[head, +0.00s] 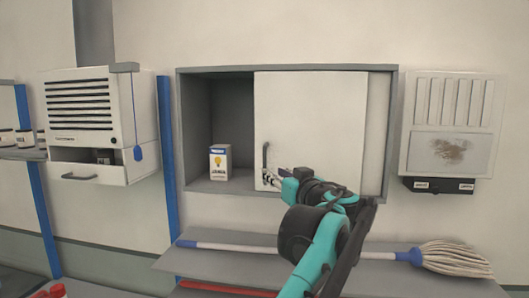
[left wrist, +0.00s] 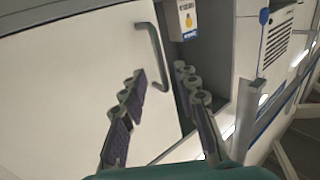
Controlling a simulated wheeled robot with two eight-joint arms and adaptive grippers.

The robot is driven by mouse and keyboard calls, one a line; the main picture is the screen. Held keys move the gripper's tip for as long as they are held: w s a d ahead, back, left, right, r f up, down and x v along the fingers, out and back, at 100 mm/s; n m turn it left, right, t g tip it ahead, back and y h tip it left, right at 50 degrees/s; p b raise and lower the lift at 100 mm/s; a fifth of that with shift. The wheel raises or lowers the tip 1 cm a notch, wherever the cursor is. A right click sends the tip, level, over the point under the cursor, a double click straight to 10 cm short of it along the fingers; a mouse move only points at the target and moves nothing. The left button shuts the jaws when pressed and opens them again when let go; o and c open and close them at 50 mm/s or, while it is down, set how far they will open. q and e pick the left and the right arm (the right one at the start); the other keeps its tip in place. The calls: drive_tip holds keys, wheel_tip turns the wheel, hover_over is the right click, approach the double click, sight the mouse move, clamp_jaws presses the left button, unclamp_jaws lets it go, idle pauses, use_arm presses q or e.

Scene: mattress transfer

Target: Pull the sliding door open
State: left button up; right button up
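The white sliding door (head: 318,115) covers the middle of a grey-framed wall cabinet (head: 290,69). The cabinet's left part is open, and a narrow pale strip shows right of the door. A dark bar handle (head: 265,156) is upright near the door's left edge. My left gripper (head: 271,179) is at the door's lower left, by the handle's lower end. In the left wrist view the gripper (left wrist: 158,76) has its fingers apart, with the handle (left wrist: 154,50) lying between and just beyond the tips. I cannot tell whether they touch. My right gripper is not in view.
A light-bulb box (head: 219,163) stands inside the open left part. A mop (head: 450,257) lies on the shelf (head: 210,262) below. A white vented unit (head: 100,120) hangs at left, and a white panel (head: 448,122) at right. Blue posts (head: 166,130) stand left of the cabinet.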

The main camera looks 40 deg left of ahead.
sight(265, 166)
use_arm(q)
drive_tip(key=x, duration=0.2)
drive_tip(key=p+x, duration=0.1)
drive_tip(key=x, duration=0.4)
drive_tip(key=shift+w+a+r, duration=0.25)
drive_tip(key=shift+a+r, duration=0.05)
clamp_jaws()
drive_tip(key=shift+d, duration=0.1)
